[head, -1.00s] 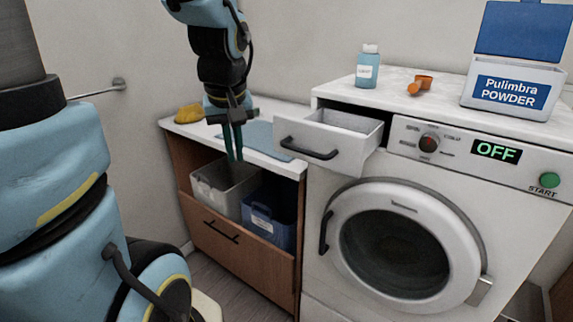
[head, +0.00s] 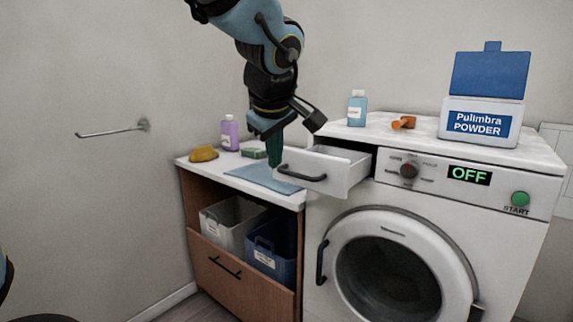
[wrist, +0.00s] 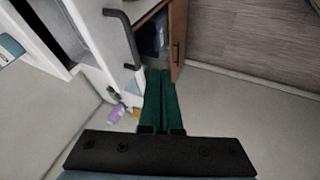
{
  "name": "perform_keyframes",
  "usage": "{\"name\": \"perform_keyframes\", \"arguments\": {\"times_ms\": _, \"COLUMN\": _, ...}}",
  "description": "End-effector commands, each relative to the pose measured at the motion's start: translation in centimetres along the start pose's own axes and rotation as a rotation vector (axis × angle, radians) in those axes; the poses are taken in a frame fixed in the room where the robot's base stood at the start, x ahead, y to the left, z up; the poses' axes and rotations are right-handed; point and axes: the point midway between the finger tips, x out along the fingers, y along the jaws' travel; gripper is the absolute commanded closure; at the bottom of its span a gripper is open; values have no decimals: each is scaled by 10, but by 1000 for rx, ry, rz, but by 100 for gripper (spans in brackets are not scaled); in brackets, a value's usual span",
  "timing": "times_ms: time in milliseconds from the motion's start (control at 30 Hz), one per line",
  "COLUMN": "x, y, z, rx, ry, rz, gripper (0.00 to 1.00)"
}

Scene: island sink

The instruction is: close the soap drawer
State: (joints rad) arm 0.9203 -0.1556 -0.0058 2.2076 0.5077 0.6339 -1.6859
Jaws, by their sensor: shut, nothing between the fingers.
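The soap drawer (head: 330,172) is a white box pulled out of the washing machine's top left, with a dark bar handle (head: 302,173) on its front. My gripper (head: 274,165) points down just left of the drawer front, near the handle's left end. Its green fingers are shut together and hold nothing. In the wrist view the fingers (wrist: 160,90) lie side by side, and the dark handle (wrist: 122,38) is up and to their left. I cannot tell whether the fingers touch the drawer.
The washing machine (head: 440,215) carries a blue bottle (head: 357,108), an orange scoop (head: 404,123) and a powder box (head: 482,122). On the left counter are a blue cloth (head: 262,179), a yellow sponge or cloth (head: 203,154) and a purple bottle (head: 229,132). Bins (head: 232,222) stand in the open cabinet below.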

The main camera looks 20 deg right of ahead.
Motion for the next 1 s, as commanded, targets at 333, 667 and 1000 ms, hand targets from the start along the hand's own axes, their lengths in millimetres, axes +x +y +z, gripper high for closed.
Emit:
{"name": "perform_keyframes", "arguments": {"times_ms": 333, "x": 51, "y": 18, "z": 1, "rx": 3, "ry": -2, "rz": -3, "gripper": 100}}
{"name": "perform_keyframes", "arguments": {"times_ms": 667, "x": 63, "y": 32, "z": 3, "rx": 1, "ry": -1, "rz": 0, "gripper": 100}}
{"name": "perform_keyframes", "arguments": {"times_ms": 1000, "x": 64, "y": 33, "z": 3, "rx": 1, "ry": 0, "rz": 0, "gripper": 100}}
